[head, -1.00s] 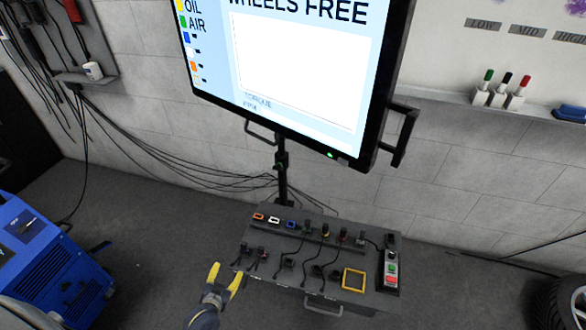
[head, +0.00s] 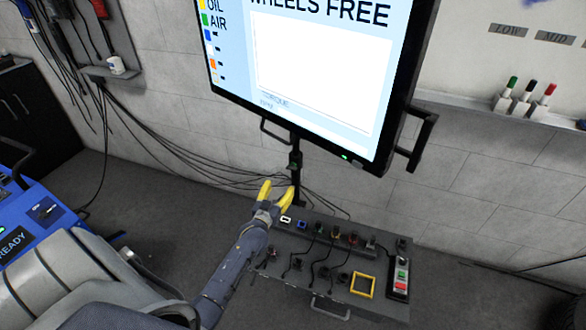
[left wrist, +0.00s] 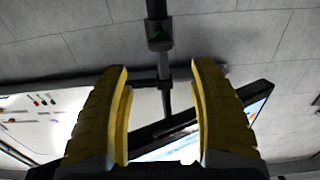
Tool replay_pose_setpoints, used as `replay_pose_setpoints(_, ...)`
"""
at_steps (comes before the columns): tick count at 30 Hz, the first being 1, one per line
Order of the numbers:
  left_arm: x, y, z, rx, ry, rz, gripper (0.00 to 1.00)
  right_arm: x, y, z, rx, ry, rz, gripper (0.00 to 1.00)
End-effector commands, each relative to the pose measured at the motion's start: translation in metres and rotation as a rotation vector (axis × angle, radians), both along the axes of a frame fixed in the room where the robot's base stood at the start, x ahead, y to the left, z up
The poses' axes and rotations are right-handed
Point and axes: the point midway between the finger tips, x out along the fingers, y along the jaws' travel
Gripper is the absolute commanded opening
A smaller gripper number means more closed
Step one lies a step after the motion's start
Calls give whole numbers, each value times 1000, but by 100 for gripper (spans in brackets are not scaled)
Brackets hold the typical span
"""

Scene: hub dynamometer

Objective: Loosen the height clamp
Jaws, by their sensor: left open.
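The height clamp (head: 295,161) is a dark collar on the black post (head: 296,185) below the big screen. In the left wrist view the clamp (left wrist: 159,34) shows as a dark block on the post, beyond the fingertips and roughly centred between them. My left gripper (head: 276,192) has yellow fingers, open and empty. It is just left of the post and a little lower than the clamp, above the console's far left corner. No contact with the clamp shows. My right gripper is in neither view.
The screen (head: 315,60) hangs above, with a black handle (head: 424,140) on its right side. A console (head: 330,295) with switches, cables and a yellow frame (head: 362,285) stands below. Cables (head: 185,158) run along the wall to the left. A blue machine (head: 45,220) is at left.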

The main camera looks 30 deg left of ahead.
Motion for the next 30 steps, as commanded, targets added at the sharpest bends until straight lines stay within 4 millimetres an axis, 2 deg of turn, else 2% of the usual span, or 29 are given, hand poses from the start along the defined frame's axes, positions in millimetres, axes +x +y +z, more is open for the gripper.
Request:
replay_pose_setpoints(1, 10, 3, 1, 0, -1, 0, 62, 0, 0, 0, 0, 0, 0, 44)
replay_pose_setpoints(9, 56, 11, 1, 1, -1, -1, 62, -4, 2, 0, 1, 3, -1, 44)
replay_pose_setpoints(18, 98, 21, 1, 2, 0, 0, 62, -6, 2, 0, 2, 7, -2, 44)
replay_pose_setpoints(24, 116, 23, 0, 0, 1, -1, 62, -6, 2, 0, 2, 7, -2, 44)
replay_pose_setpoints(30, 125, 26, 0, 0, 0, 0, 62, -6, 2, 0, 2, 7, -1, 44)
